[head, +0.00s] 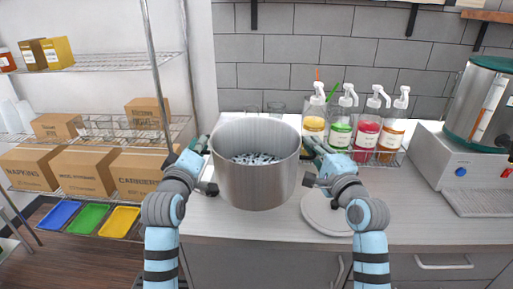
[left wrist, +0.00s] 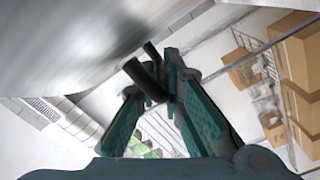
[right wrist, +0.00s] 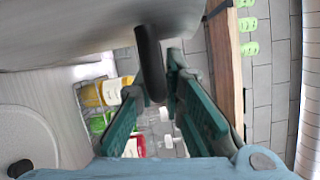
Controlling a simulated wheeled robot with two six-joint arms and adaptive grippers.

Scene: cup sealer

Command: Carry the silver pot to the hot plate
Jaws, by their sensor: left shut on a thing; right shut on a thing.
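The silver pot (head: 256,180) is in the middle of the head view, upright, with small dark and pale pieces inside it. It looks held above the counter between my two arms. My left gripper (head: 203,166) is shut on the pot's left handle; the dark handle (left wrist: 150,72) shows between the fingers in the left wrist view. My right gripper (head: 312,162) is shut on the right handle (right wrist: 150,65), seen in the right wrist view. The round, pale hot plate (head: 325,212) lies on the counter to the right of the pot, partly behind my right arm.
A rack of pump bottles (head: 340,135) stands behind on the right. A cup sealer-like machine (head: 480,130) stands at the far right. Glasses (head: 275,109) stand behind the pot. Wire shelves with cardboard boxes (head: 85,172) are at the left. The counter front (head: 420,230) is clear.

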